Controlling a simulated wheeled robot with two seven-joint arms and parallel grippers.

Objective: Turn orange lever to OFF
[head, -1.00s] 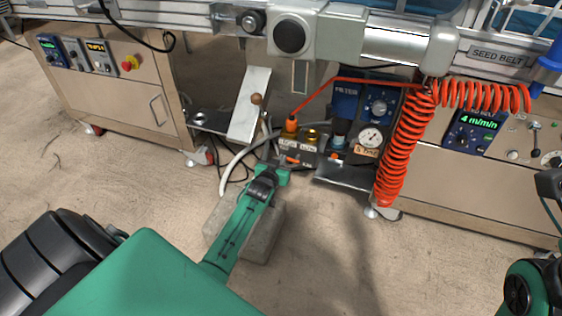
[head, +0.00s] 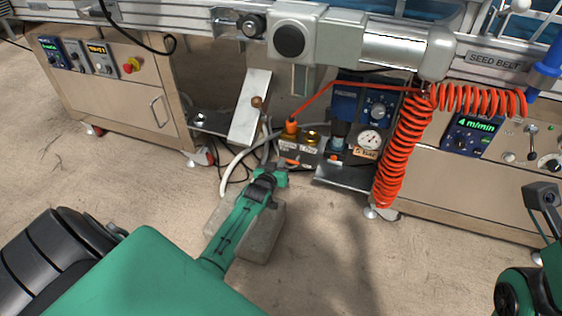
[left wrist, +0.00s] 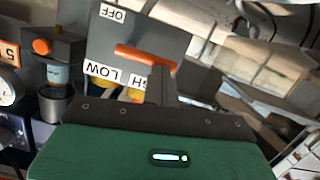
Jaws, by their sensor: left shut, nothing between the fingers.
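The orange lever (left wrist: 145,58) is a short bar on a grey plate (left wrist: 150,35) in the left wrist view, where the labels OFF, LOW and a partly covered HIGH appear upside down. Its left end lies between OFF and LOW. In the head view the lever (head: 290,161) is a small orange piece on the low valve block under the machine. My left gripper (head: 283,172) is shut and empty, just in front of the block. Its finger (left wrist: 160,84) overlaps the lever's right end in the wrist view; I cannot tell whether they touch. The right gripper's fingers are not visible.
A red coiled hose (head: 404,150) hangs right of the block beside the pressure gauge (head: 369,140). A tilted metal plate with a brown knob (head: 257,102) stands to the left. The front floor is mostly clear.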

